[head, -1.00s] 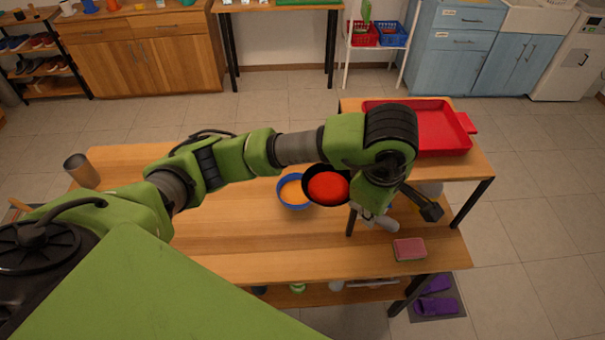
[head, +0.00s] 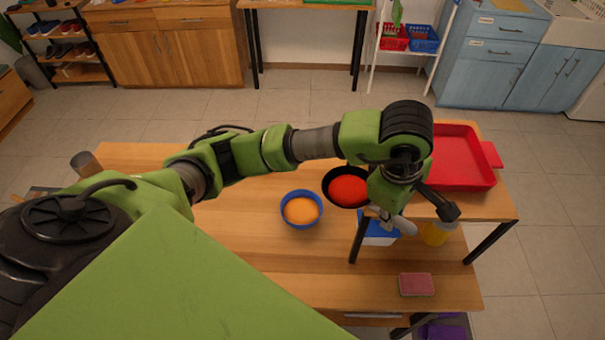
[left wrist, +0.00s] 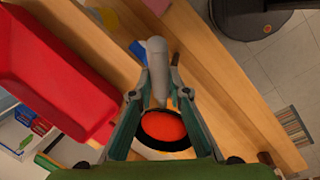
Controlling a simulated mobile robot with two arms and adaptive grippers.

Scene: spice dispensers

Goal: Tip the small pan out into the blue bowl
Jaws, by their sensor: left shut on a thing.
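The small black pan (head: 329,181) holds a red filling and has a pale grey handle (head: 405,225). My left gripper (head: 392,208) is shut on this handle and partly hidden by my arm. In the left wrist view the handle lies between the two fingers (left wrist: 158,92), with the red filling (left wrist: 163,126) below. The pan is held above the table, and its filling stays inside. The blue bowl (head: 285,217) stands on the table just left of the pan in the head view and has orange contents. My right gripper is out of view.
A red tray (head: 492,176) lies on the raised shelf at right; it also shows in the left wrist view (left wrist: 50,70). Under the shelf are a blue-and-white container (head: 380,236) and a yellow one (head: 438,234). A pink sponge (head: 416,284) lies in front.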

